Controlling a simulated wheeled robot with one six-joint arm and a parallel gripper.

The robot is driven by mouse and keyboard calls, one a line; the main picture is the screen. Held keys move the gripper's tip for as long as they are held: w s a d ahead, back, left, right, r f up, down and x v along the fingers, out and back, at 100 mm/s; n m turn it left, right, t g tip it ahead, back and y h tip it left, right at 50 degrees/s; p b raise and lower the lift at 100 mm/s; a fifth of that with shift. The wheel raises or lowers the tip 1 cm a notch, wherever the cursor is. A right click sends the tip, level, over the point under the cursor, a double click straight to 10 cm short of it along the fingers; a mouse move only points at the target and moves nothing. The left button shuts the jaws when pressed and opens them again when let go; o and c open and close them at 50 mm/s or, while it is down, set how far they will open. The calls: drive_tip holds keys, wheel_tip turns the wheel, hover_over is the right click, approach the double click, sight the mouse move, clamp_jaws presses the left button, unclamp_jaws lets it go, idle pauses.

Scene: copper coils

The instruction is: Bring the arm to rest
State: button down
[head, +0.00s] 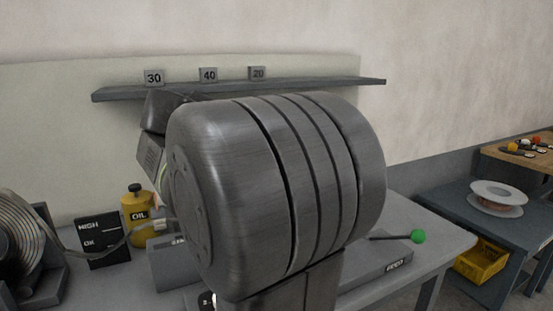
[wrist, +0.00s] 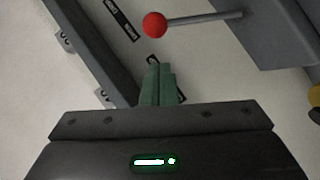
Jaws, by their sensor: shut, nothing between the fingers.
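My gripper (wrist: 157,84) shows in the wrist view as two green fingers side by side, closed together with nothing between them. In the head view my own large grey arm joint fills the middle and hides much of the bench; I cannot make out the fingers there. In the wrist view a red ball on a grey lever (wrist: 155,25) is above the fingertips in the picture, apart from them. A dark shelf (wrist: 88,45) runs slantwise to their left.
In the head view a wall shelf (head: 330,84) holds number blocks 30, 40 and 20. On the bench (head: 440,247) are a yellow oil can (head: 139,219), a HIGH/OK sign (head: 102,240), a coil (head: 22,240) and a green-balled lever (head: 417,236). A spool (head: 497,197) lies on the right table.

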drive_tip(key=s+a+f+n+t+h+b, duration=0.1)
drive_tip(key=s+a+f+n+t, duration=0.3)
drive_tip(key=s+a, duration=0.6)
drive_tip(key=a+f+n+b, duration=0.1)
drive_tip(key=n, duration=0.1)
drive_tip(key=shift+s+a+f+n+t+h, duration=0.25)
drive_tip(key=shift+f+n+t+h, duration=0.05)
drive_tip(key=shift+n, duration=0.1)
idle(0.4)
